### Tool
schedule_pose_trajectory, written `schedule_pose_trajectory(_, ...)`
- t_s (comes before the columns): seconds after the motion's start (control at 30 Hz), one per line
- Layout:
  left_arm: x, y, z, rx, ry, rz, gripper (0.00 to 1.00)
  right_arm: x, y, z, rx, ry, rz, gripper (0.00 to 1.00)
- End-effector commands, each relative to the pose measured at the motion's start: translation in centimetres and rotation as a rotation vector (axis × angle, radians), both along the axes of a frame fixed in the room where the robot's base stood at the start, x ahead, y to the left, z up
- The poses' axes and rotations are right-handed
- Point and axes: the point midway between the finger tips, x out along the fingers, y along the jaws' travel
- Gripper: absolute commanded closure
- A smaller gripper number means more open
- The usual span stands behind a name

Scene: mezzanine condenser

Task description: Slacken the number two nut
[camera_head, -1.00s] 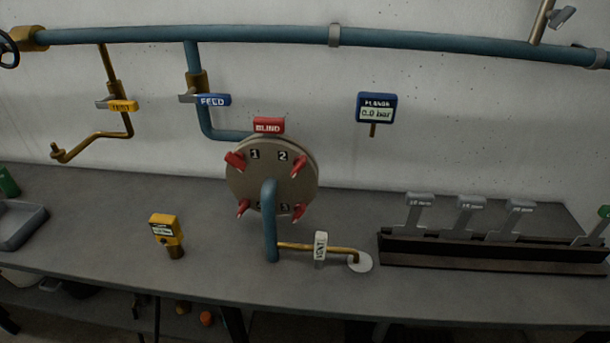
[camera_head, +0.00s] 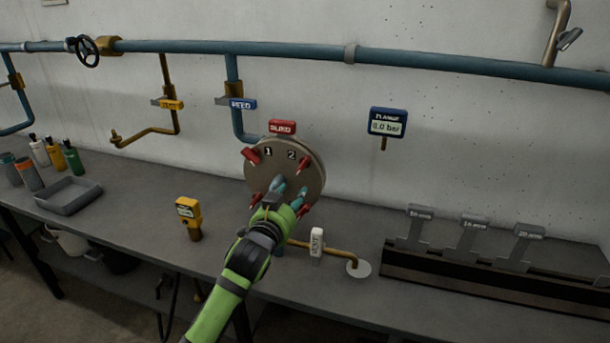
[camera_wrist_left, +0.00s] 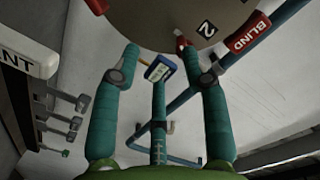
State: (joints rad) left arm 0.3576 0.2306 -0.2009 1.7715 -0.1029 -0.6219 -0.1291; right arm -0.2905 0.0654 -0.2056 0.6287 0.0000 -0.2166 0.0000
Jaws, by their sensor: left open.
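The round grey flange (camera_head: 262,180) carries red nuts beside painted numbers. The number two nut (camera_head: 304,164) is at its upper right, next to the "2". In the left wrist view the number two nut (camera_wrist_left: 181,41) shows at the flange's edge, close to one fingertip; I cannot tell whether they touch. My left gripper (camera_head: 291,188) is open in front of the flange, just below the number two nut. The gripper hides the flange's lower middle. My right gripper is not in view.
A red "BLIND" tag (camera_head: 282,126) sits atop the flange. A blue gauge (camera_head: 387,122) reads 0.0 bar. A yellow device (camera_head: 188,217) stands left of my arm; a white vent handle (camera_head: 316,245) is at right. A wrench rack (camera_head: 470,275) lies far right.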

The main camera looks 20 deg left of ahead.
Motion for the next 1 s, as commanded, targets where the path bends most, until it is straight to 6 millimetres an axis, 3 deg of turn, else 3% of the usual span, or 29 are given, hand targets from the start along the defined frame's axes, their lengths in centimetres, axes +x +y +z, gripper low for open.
schedule_pose_trajectory(0.03,0.3,-0.1,1.9,0.010,-0.039,-0.005,0.55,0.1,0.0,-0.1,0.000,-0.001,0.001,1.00)
schedule_pose_trajectory(0.1,0.5,-0.2,3.4,0.016,-0.070,-0.008,0.55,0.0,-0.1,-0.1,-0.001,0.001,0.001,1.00)
schedule_pose_trajectory(0.2,1.0,-0.2,4.1,0.020,-0.083,-0.007,0.55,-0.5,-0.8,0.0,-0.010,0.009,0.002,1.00)
schedule_pose_trajectory(0.4,3.3,-0.2,4.2,0.019,-0.081,-0.007,0.55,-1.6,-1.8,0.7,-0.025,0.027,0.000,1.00)
schedule_pose_trajectory(0.7,6.7,-0.4,4.0,0.018,-0.081,-0.007,0.55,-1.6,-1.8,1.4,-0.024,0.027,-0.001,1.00)
schedule_pose_trajectory(1.0,7.6,-0.4,3.9,0.018,-0.081,-0.008,0.55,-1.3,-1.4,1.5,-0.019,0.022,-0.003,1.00)
